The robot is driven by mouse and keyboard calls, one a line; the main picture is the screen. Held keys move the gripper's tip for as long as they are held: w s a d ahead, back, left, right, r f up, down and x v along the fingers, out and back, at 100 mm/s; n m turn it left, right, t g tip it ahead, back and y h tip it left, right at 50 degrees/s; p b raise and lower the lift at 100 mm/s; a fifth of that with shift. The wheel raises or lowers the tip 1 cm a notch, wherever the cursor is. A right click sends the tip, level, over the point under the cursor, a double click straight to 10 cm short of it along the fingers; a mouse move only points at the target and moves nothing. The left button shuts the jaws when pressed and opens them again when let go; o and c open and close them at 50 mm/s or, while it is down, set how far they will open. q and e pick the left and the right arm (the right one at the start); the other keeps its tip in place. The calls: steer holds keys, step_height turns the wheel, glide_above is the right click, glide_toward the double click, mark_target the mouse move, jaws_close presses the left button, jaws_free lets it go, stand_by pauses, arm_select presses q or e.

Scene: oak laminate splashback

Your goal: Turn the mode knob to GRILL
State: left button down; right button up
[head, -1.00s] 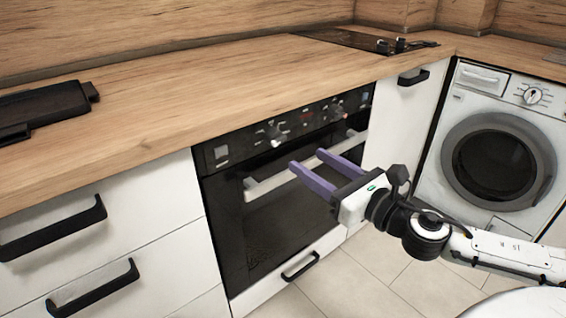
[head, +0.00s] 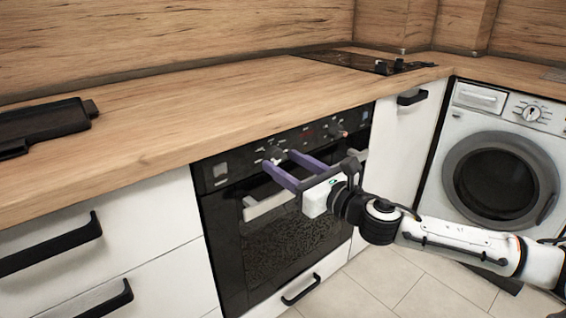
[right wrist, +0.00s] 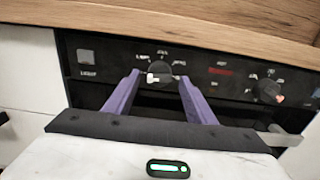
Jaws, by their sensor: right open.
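The oven's left knob (right wrist: 158,74), with small word labels around it, appears to be the mode knob. It is dark with a pale pointer toward its lower left. The labels are too blurred to read surely. In the head view the knob (head: 275,153) is just beyond my right gripper's fingertips. My right gripper (head: 280,160) is open, with purple fingers pointing at the panel. In the right wrist view the knob appears between the fingertips (right wrist: 158,79); contact cannot be told. My left gripper is not in view.
A second knob (right wrist: 268,91) with a reddish mark sits farther right on the panel, past a red display (right wrist: 220,72). A square button (right wrist: 86,57) is at the left. The oven handle (head: 268,203) runs below; the worktop edge (head: 240,135) overhangs above.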

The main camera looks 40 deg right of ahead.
steer(key=shift+w, duration=0.55)
steer(key=shift+w+a, duration=0.1)
steer(key=shift+w, duration=0.05)
